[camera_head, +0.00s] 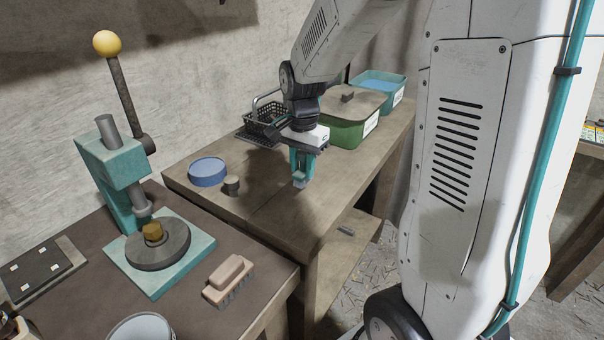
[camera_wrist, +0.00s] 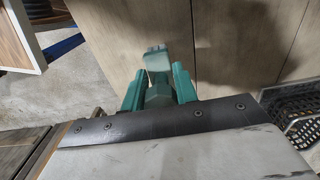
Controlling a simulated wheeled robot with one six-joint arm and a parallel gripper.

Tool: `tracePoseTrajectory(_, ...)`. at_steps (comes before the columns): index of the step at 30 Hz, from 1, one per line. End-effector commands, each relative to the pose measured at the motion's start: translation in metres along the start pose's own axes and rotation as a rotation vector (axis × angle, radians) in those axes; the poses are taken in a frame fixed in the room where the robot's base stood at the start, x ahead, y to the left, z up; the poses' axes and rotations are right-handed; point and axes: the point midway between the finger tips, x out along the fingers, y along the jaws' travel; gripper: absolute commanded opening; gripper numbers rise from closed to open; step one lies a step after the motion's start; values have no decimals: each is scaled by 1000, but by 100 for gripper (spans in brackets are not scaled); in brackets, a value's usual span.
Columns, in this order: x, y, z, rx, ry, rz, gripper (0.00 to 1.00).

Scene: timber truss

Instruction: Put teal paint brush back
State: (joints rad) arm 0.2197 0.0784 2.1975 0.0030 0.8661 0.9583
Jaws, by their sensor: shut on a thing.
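My gripper (camera_head: 300,170) has teal fingers and is shut on the teal paint brush, over the wooden bench near its front edge. The brush's pale grey end (camera_head: 299,181) shows below the fingers. In the wrist view the brush (camera_wrist: 157,60) sticks out from between the fingers of my gripper (camera_wrist: 158,88), with a grey tip at its far end. The fingers hide much of the brush. I cannot tell whether its tip touches the bench top.
On the wooden bench (camera_head: 275,205) stand a blue round tin (camera_head: 208,172), a small dark cylinder (camera_head: 231,186), a black wire basket (camera_head: 266,114), a green lidded box (camera_head: 346,133) and a teal bin (camera_head: 380,82). A teal press (camera_head: 120,190) and a brush block (camera_head: 229,277) are on the nearer table.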

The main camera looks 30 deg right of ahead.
Motion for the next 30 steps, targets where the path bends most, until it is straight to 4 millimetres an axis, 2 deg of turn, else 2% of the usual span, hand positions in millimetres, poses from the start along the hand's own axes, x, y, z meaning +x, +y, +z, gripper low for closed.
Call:
tracePoseTrajectory(5, 3, -8, -9, 1, 0, 0, 8)
tracePoseTrajectory(13, 35, -7, -9, 2, -2, 2, 8)
tracePoseTrajectory(23, 38, -8, -9, 2, 0, 0, 8)
tracePoseTrajectory(24, 38, -8, -9, 2, 0, 0, 35)
tracePoseTrajectory(26, 38, -8, -9, 2, 0, 0, 51)
tracePoseTrajectory(30, 38, -8, -9, 2, 0, 0, 51)
